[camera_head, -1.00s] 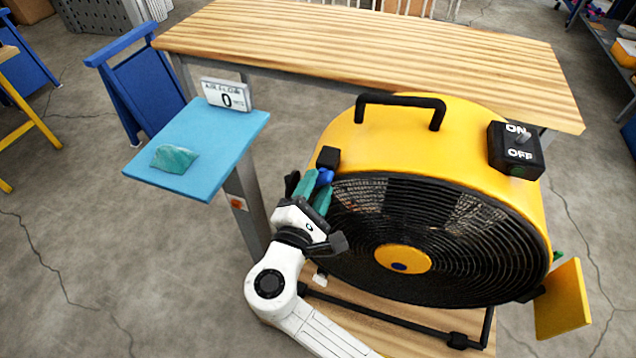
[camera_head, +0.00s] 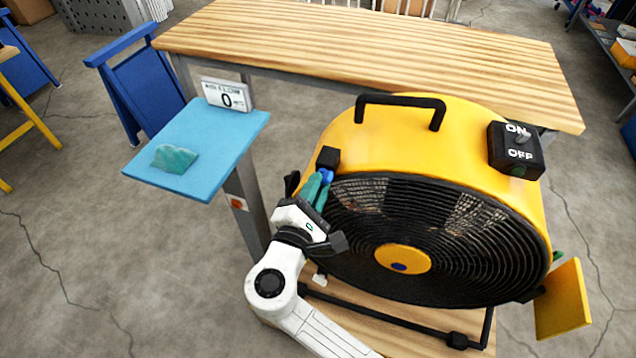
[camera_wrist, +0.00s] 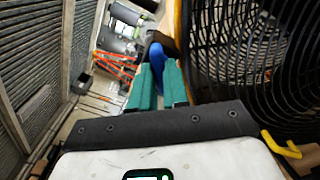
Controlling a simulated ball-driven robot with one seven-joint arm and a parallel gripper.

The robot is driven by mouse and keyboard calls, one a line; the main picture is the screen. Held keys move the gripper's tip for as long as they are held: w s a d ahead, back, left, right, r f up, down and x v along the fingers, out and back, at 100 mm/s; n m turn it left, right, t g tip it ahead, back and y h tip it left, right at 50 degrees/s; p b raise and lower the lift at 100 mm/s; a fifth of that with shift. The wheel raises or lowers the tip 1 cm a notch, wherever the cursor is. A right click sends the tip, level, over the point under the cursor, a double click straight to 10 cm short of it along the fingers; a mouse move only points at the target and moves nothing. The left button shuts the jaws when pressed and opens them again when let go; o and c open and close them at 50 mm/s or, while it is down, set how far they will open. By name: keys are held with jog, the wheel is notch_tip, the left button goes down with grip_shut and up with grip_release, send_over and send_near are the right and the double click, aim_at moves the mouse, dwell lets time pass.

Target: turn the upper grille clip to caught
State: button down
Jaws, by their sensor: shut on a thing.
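The yellow blower (camera_head: 470,145) stands on a wooden surface with its black round grille (camera_head: 450,220) facing me. The upper grille clip is a blue piece (camera_head: 327,177) at the grille's upper left rim, below a black block (camera_head: 328,157). My gripper (camera_head: 317,190) has green fingers shut on the blue clip from the lower left. In the wrist view the blue clip (camera_wrist: 156,56) shows between the two green fingertips (camera_wrist: 158,75), next to the grille edge. The fingers hide part of the clip, and I cannot tell if it is caught.
A blue side shelf (camera_head: 215,135) with a teal cloth (camera_head: 175,158) and an airflow display reading 0 (camera_head: 227,94) is at the left. An ON/OFF switch box (camera_head: 516,150) sits on the blower's top right. A yellow panel (camera_head: 562,300) sticks out at the lower right. A wooden table (camera_head: 370,45) stands behind.

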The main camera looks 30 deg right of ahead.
jog(key=shift+f+m+b, duration=0.15)
jog(key=shift+m+b, duration=0.15)
jog(key=shift+b, duration=0.15)
jog(key=m+b, duration=0.3)
jog(key=b, duration=0.1)
jog(key=shift+m, duration=0.3)
jog(key=shift+m+b, duration=0.5)
jog(key=shift+b, duration=0.15)
jog(key=shift+m+b, duration=0.7)
jog(key=shift+b, duration=0.2)
jog(key=shift+m+b, duration=1)
jog(key=shift+b, duration=0.15)
